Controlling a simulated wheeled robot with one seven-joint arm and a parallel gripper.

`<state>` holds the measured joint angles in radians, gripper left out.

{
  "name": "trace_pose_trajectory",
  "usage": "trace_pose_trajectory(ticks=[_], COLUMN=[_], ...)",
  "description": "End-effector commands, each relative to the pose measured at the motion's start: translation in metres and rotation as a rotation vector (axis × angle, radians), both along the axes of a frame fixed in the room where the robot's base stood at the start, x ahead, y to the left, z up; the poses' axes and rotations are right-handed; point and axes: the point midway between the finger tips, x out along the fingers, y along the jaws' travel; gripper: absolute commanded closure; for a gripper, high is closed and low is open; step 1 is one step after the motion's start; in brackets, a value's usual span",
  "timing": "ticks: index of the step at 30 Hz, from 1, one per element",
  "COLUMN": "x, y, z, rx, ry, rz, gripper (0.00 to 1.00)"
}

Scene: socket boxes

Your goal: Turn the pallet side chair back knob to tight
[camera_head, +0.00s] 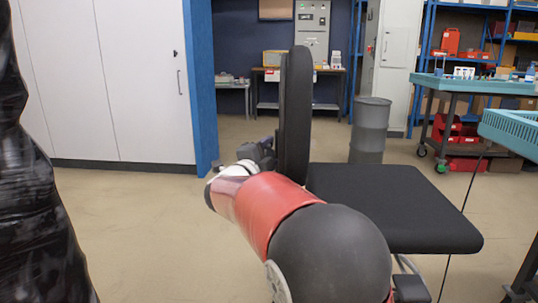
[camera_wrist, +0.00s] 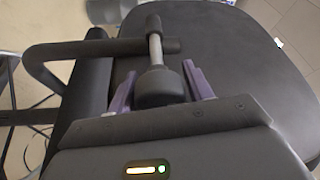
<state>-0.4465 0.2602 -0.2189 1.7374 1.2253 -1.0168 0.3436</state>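The chair has an upright black back (camera_head: 296,110) and a black seat (camera_head: 400,195) in the head view; the seat also fills the right of the wrist view (camera_wrist: 245,65). The chair back knob (camera_wrist: 160,88) is a black rounded cap on a short metal rod in the wrist view. My gripper (camera_wrist: 159,68) has its two purple fingers on either side of the knob. The fingers stand apart with narrow gaps beside the knob, and I see no clear contact. In the head view my gripper (camera_head: 258,152) is partly hidden at the chair back, and the knob cannot be made out.
A grey drum (camera_head: 370,130) stands behind the chair. A cart with a teal top (camera_head: 475,84) is at the right, and a teal crate (camera_head: 512,130) is nearer. White cabinets (camera_head: 110,80) line the left, beside a dark plastic-wrapped object (camera_head: 40,220). Floor left of the chair is clear.

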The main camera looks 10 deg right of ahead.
Motion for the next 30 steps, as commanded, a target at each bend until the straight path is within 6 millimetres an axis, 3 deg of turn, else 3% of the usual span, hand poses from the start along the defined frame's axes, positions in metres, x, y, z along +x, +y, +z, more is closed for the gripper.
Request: trace_pose_trajectory(ticks=[10, 21, 30], x=[-0.004, -0.048, -0.060], y=[0.004, 0.041, 0.050], z=[-0.001, -0.006, -0.008], rx=[-0.001, -0.001, -0.002], ry=[0.002, 0.001, 0.001], rz=[0.002, 0.003, 0.000], gripper=[0.49, 0.49, 0.49])
